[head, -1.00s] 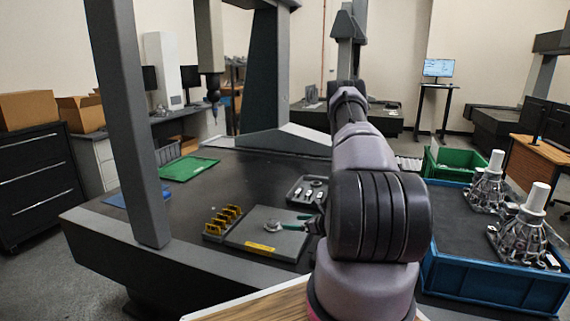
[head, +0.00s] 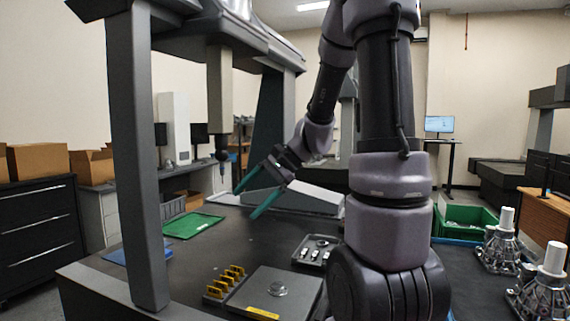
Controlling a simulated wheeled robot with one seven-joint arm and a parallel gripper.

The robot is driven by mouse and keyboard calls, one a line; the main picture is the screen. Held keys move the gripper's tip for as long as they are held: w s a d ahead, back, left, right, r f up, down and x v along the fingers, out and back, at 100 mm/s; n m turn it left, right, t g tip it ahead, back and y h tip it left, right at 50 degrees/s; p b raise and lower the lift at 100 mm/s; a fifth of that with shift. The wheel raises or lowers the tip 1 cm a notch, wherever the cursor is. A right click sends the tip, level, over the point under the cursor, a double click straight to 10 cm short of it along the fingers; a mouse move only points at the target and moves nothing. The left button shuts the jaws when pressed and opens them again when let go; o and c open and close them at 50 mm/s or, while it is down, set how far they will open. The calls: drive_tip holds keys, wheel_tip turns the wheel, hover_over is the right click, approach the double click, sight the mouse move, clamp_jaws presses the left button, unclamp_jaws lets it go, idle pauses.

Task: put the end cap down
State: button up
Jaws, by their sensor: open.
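The end cap (head: 278,289), a small round silver-grey piece, rests on a flat grey plate (head: 300,285) with a yellow label on its front edge. Nothing is touching it from above. My gripper (head: 245,203) has two long teal fingers spread wide apart with nothing between them. It is raised well above the dark table, apart from the end cap, and points down to the left. The end cap is in plain view.
A rack with yellow clips (head: 226,283) stands left of the plate. A dark tray of small parts (head: 316,250) lies behind it. A green mat (head: 193,226) lies farther back. A machine upright (head: 138,160) stands at left. White-topped metal castings (head: 498,250) are at right.

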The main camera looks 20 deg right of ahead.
drive_tip(key=s+d+r+n+t+h, duration=0.1)
drive_tip(key=s+r+n+t+h, duration=0.1)
drive_tip(key=s+r, duration=0.3)
drive_tip(key=s+d+r+n+t+h, duration=0.2)
drive_tip(key=s+r+n+h, duration=0.2)
drive_tip(key=s, duration=0.5)
drive_tip(key=shift+d+r+n+t+h, duration=0.35)
drive_tip(key=shift+r+n, duration=0.25)
drive_tip(key=shift+r, duration=0.3)
drive_tip(key=shift+w, duration=0.15)
